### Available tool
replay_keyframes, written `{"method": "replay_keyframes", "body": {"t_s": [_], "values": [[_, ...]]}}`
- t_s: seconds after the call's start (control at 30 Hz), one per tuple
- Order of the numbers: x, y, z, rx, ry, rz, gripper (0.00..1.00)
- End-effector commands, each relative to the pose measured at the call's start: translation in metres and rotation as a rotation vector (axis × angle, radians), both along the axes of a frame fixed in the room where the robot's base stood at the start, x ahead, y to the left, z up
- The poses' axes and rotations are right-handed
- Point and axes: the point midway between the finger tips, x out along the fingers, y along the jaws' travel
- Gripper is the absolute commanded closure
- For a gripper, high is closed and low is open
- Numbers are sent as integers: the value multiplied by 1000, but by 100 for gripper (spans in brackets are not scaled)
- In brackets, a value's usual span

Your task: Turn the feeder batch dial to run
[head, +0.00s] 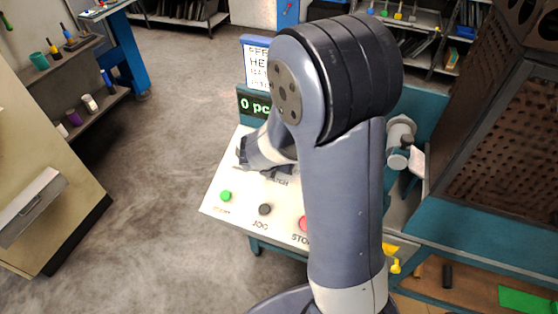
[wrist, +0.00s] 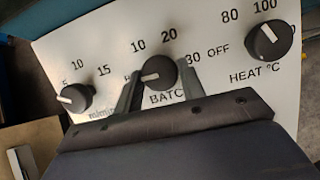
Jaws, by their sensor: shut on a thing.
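The batch dial (wrist: 161,73) is a round black knob with a white pointer mark, on the pale slanted panel (wrist: 215,75). It sits above the word BATCH, with 10, 20 and 30 around it. The white mark points to the left, toward a label mostly hidden by my left finger. My gripper (wrist: 157,80) is shut on this dial, one finger on each side. In the head view my arm hides the dial, and my wrist reaches down over the panel (head: 238,186).
A m/min dial (wrist: 75,98) is left of the batch dial and a heat dial (wrist: 269,40) is right. Green (head: 226,196), black (head: 265,209) and red (head: 304,224) buttons line the panel's front. A display (head: 256,104) reads 0 pc. Open floor lies left.

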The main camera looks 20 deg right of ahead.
Motion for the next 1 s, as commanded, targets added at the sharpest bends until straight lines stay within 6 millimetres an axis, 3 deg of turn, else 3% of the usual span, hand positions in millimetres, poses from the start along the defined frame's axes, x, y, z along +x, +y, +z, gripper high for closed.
{"method": "replay_keyframes", "body": {"t_s": [0.63, 0.67, 0.9, 1.0], "values": [[0, 0, 0, -12, 9, 47, 85], [0, 0, 0, -12, 9, 47, 60], [0, 0, 0, -12, 9, 46, 41], [0, 0, 0, -12, 8, 45, 41]]}}
